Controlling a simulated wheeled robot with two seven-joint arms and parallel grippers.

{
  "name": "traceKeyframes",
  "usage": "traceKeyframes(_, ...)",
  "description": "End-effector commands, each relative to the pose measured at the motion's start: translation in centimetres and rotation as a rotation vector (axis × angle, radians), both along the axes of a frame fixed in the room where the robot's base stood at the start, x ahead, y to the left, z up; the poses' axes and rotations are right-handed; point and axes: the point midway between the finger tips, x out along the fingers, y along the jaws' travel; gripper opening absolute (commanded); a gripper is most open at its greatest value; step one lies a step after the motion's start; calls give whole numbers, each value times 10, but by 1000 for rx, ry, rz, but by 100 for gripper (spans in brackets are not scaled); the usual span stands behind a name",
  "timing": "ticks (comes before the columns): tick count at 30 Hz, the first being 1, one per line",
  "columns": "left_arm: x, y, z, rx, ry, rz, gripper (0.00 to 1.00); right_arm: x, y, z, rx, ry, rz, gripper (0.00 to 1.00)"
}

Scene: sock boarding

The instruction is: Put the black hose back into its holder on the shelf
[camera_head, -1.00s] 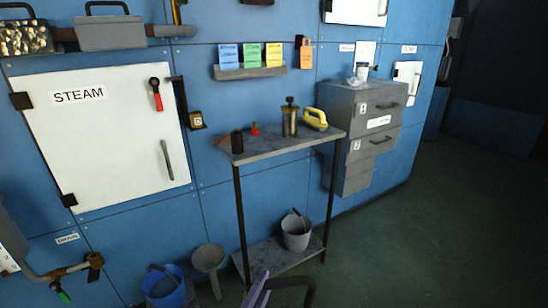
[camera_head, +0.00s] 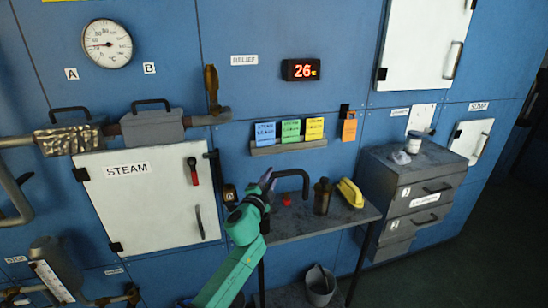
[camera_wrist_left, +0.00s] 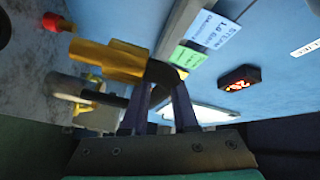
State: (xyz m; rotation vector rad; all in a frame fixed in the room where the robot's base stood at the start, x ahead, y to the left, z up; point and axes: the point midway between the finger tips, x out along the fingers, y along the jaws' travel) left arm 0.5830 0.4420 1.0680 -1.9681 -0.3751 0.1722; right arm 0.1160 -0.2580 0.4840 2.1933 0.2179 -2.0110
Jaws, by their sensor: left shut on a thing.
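My left gripper (camera_head: 268,184) is shut on the black hose (camera_head: 298,173), a dark bent tube, and holds it above the left part of the grey shelf (camera_head: 305,227). The wrist view also shows the hose (camera_wrist_left: 163,72) between the purple fingers of my left gripper (camera_wrist_left: 160,100). Its free end bends to the right and down in the head view. I cannot make out the holder, as my gripper and arm cover the shelf's left end. My right gripper is not in view.
Coloured cards (camera_head: 290,131) sit on a wall ledge above. A grey drawer cabinet (camera_head: 412,205) stands at right.

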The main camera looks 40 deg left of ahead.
Motion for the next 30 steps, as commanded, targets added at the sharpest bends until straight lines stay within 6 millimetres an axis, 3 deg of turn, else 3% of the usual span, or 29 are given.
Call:
traceKeyframes(13, 0, 1, 4, -7, 5, -2, 0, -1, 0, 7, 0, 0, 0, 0)
traceKeyframes(24, 0, 0, -45, -7, 5, -2, 0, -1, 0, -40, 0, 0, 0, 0)
traceKeyframes(30, 0, 1, -57, -6, 4, -2, 0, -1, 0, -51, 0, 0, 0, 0)
